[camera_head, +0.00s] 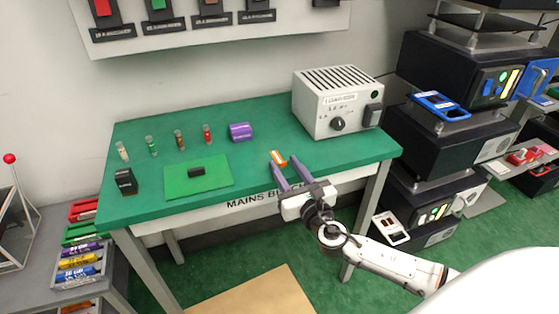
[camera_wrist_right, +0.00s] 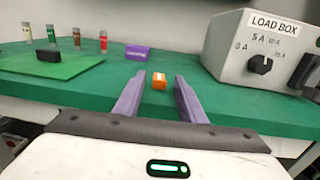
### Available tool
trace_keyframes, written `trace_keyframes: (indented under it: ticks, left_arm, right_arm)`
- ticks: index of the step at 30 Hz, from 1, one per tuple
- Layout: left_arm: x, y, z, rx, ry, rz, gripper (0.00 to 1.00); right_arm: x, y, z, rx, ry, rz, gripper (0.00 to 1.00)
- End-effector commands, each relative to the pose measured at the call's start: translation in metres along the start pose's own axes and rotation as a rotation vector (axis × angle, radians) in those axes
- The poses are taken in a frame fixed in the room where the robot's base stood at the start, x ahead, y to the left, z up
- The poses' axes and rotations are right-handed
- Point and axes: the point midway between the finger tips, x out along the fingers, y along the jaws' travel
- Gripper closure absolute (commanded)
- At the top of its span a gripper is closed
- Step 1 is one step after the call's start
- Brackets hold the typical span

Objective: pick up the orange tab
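The orange tab (camera_head: 278,157) is a small orange block with a white mark, lying on the green bench top near its front edge. It also shows in the right wrist view (camera_wrist_right: 159,81), just beyond and between the fingertips. My right gripper (camera_head: 288,171) has two purple fingers, spread apart with nothing between them; in the right wrist view (camera_wrist_right: 162,80) they point at the tab. In the head view one fingertip overlaps the tab's edge; whether they touch I cannot tell. My left gripper is not in view.
A grey load box (camera_head: 337,103) stands right of the tab. Bench top around the tab is clear.

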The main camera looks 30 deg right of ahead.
Motion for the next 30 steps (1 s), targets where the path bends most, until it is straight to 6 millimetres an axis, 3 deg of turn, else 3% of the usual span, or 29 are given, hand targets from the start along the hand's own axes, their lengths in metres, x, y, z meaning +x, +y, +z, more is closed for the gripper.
trace_keyframes:
  ticks: [1,6,17,20,30]
  left_arm:
    - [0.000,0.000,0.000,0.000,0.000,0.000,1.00]
    - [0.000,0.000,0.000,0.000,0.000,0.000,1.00]
    - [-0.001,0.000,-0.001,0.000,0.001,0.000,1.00]
    - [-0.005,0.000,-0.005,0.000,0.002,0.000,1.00]
    - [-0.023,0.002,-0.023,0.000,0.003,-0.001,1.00]
  right_arm:
    - [0.000,0.000,0.000,0.000,0.000,0.000,0.73]
    - [0.000,0.000,0.000,0.000,0.000,0.000,1.00]
    - [0.000,0.000,0.003,0.000,-0.001,0.000,1.00]
    - [0.000,0.000,0.014,0.001,-0.002,0.000,1.00]
    - [0.000,0.000,0.081,0.000,-0.003,0.001,1.00]
